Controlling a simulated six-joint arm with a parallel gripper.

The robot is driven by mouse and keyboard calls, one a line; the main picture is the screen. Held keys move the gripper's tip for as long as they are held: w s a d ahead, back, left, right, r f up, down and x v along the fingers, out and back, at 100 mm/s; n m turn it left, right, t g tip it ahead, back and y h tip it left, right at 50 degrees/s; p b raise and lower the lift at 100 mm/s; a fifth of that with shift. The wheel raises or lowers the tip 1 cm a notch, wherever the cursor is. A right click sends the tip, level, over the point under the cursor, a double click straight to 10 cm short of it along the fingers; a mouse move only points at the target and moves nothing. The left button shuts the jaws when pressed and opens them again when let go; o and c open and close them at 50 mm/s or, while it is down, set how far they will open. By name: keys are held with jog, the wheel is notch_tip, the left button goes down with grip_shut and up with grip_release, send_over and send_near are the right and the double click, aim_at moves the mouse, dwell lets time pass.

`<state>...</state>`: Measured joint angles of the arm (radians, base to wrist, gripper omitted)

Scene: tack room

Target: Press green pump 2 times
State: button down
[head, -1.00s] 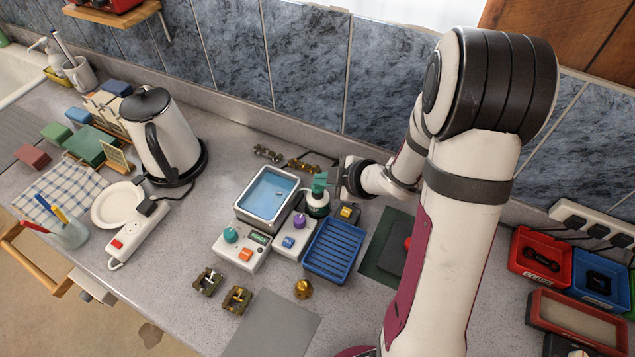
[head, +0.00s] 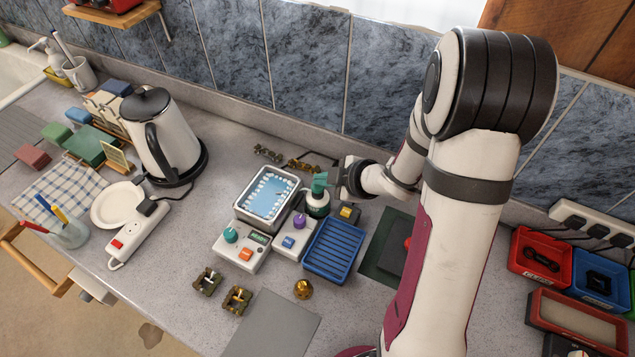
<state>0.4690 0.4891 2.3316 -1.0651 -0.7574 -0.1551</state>
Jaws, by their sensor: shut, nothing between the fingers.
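The green pump (head: 318,203) stands upright at the right rear corner of a metal-rimmed basin, with a teal-green head on a pale and dark bottle. My gripper (head: 336,181) comes in from the right, level with the pump head. Its small fingers are shut and empty, close beside the head. I cannot tell whether they touch it. The basin (head: 239,212) holds blue liquid with white spots along its inner edge.
A control box (head: 228,249) with a teal knob and an orange button sits before the basin. A purple-knobbed box (head: 284,245) and a blue ribbed tray (head: 333,249) are close by. A kettle (head: 172,140) stands left. Brass parts (head: 303,289) lie in front.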

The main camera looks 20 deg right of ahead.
notch_tip(320, 180, up, 7)
dwell(0.8)
notch_tip(320, 180, up, 6)
send_over(323, 188)
dwell(0.7)
